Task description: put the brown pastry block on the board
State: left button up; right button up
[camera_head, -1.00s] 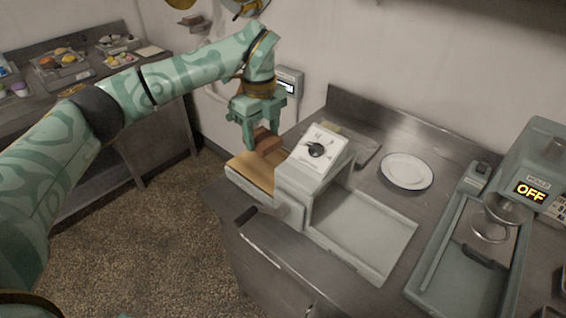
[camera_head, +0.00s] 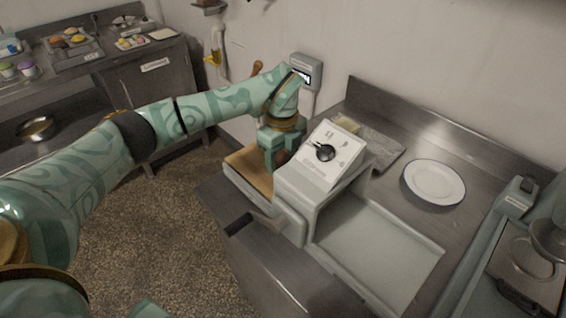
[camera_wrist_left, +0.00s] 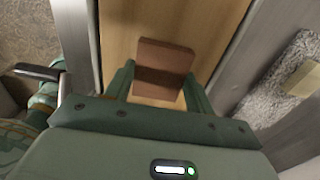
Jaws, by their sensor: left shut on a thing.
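The brown pastry block (camera_wrist_left: 165,62) sits between the fingers of my left gripper (camera_wrist_left: 160,85) in the left wrist view. It is over the tan wooden board (camera_wrist_left: 115,30); I cannot tell whether it touches the board. In the head view my left gripper (camera_head: 275,155) is low over the board (camera_head: 247,172), just left of the white machine with a black knob (camera_head: 325,153). The block is mostly hidden there behind the fingers and the machine. My right gripper is not in view.
The machine's pale tray (camera_head: 375,250) lies on the steel counter. A white plate (camera_head: 434,181) stands on the counter to the right. A grey mat (camera_head: 380,150) lies behind the machine. A side table with pastry trays (camera_head: 72,50) is at the back left.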

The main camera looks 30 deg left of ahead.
pick_arm(q)
jog(key=shift+f, duration=0.6)
jog(key=shift+f, duration=0.15)
jog(key=o, duration=1)
notch_tip(320, 180, up, 12)
jog(key=p, duration=0.2)
jog(key=shift+r+p, duration=0.2)
jog(key=shift+p, duration=0.1)
